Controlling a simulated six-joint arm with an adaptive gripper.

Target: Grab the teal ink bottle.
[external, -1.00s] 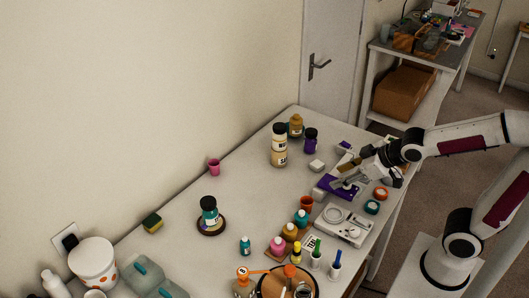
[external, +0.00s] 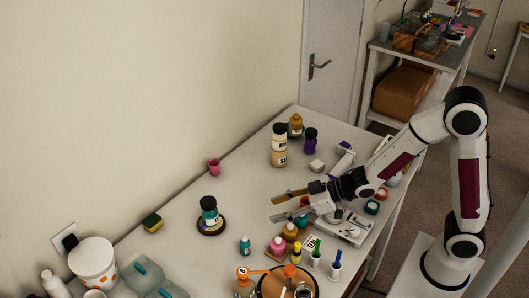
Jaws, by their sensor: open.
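Several teal containers show, and I cannot tell for sure which is the ink bottle. A small teal bottle (external: 245,245) stands upright alone on the table, left of the wooden tray. A larger teal bottle with a dark cap and white label (external: 209,212) stands on a dark round coaster farther left. Another teal bottle (external: 301,220) is at the back end of the tray row, partly hidden by my gripper. My gripper (external: 273,207) is open and empty, fingers pointing left above the table, apart from the bottles, right of the coaster and behind the small teal bottle.
The wooden tray holds pink and amber bottles (external: 278,246). Pens stand in front of it, and a white device (external: 344,228) lies to the right. Tall bottles (external: 279,146) stand at the back. A pink cup (external: 214,167) is by the wall.

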